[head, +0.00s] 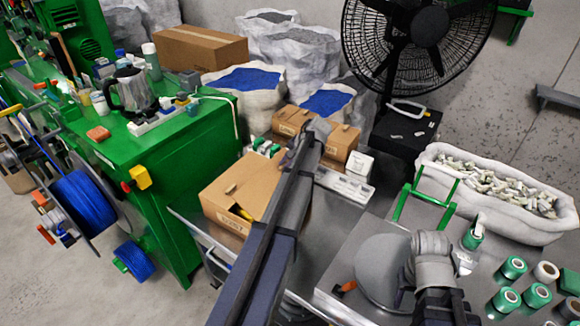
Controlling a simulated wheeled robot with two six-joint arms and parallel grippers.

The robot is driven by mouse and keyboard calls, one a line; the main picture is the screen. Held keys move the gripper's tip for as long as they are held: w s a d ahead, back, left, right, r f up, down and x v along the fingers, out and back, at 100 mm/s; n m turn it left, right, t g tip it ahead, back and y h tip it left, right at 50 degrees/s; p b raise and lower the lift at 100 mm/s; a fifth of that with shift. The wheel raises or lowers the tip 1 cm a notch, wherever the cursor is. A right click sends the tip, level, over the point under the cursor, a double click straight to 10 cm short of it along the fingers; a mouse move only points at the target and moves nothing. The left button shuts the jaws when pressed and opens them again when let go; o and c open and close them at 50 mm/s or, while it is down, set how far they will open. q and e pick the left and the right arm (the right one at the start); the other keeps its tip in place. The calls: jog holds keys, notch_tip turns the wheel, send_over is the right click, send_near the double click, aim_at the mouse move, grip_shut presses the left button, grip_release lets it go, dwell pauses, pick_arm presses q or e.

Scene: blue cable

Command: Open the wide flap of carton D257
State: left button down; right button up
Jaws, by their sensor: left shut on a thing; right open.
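A brown carton (238,188) stands on the metal bench at the middle, with a label on its front too small to read; I cannot confirm it is D257. My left gripper (286,160) is at the carton's far right top edge, shut on what seems to be a carton flap; my own dark arm hides much of the contact. My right gripper (438,302) is open at the lower right, over the bench near a round grey plate (382,268), away from the carton.
Two smaller cartons (291,121) (341,141) stand behind. A white box (359,166) is beside them. Green spools (507,301) and a white sack of pieces (445,178) are at right. A green machine (150,175) borders the left, and a black fan (415,40) stands behind.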

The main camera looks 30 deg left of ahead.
pick_arm(q)
jog(key=shift+s+d+r+y+b, duration=0.1)
jog(key=shift+d+r+y+b, duration=0.2)
jog(key=shift+d+y+b, duration=0.25)
jog(key=shift+d+r+y+b, duration=0.25)
jog(key=shift+d+y+b, duration=0.1)
jog(key=shift+d+y, duration=0.3)
jog(key=d+y+b, duration=0.2)
jog(key=b, duration=0.1)
jog(key=shift+d+r+y, duration=0.2)
jog(key=shift+d+y, duration=0.1)
pick_arm(e)
notch_tip(320, 180, down, 5)
jog(key=shift+f, duration=0.1)
pick_arm(q)
jog(key=d, duration=0.1)
jog(key=d+r, duration=0.1)
jog(key=d, duration=0.1)
jog(key=shift+d+r+y, duration=0.1)
jog(key=shift+r+y, duration=0.05)
jog(key=shift+y, duration=0.15)
